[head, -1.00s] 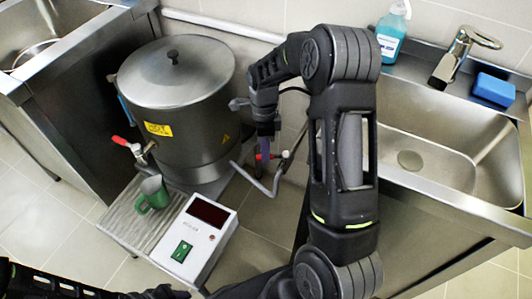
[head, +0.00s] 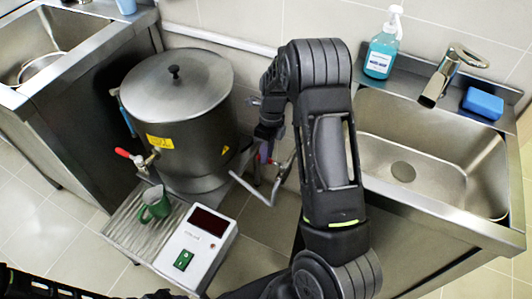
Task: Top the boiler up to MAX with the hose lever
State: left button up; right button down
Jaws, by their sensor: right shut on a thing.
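The steel boiler (head: 185,130) stands left of centre with its lid (head: 176,78) on. A narrow blue-tinted tube (head: 128,118) shows at its left side; no MAX mark is readable. A red-handled tap (head: 136,156) is at its front. My right gripper (head: 265,150) is low between the boiler and the sink, shut on the hose lever, of which only a little red (head: 271,162) shows. The fingers and my arm hide most of the lever. A bent grey pipe (head: 258,197) runs beside it. My left gripper cannot be made out.
The sink (head: 425,150), soap bottle (head: 383,45), faucet (head: 447,75) and blue sponge (head: 483,103) are at the right.

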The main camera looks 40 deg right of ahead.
jog(key=shift+d, duration=0.1)
jog(key=c, duration=1.4)
grip_release()
jog(key=shift+o, duration=0.2)
notch_tip(320, 180, up, 8)
jog(key=d+p, duration=0.1)
jog(key=shift+w+d+f, duration=0.15)
jog(key=shift+w, duration=0.2)
jog(key=shift+f, duration=0.1)
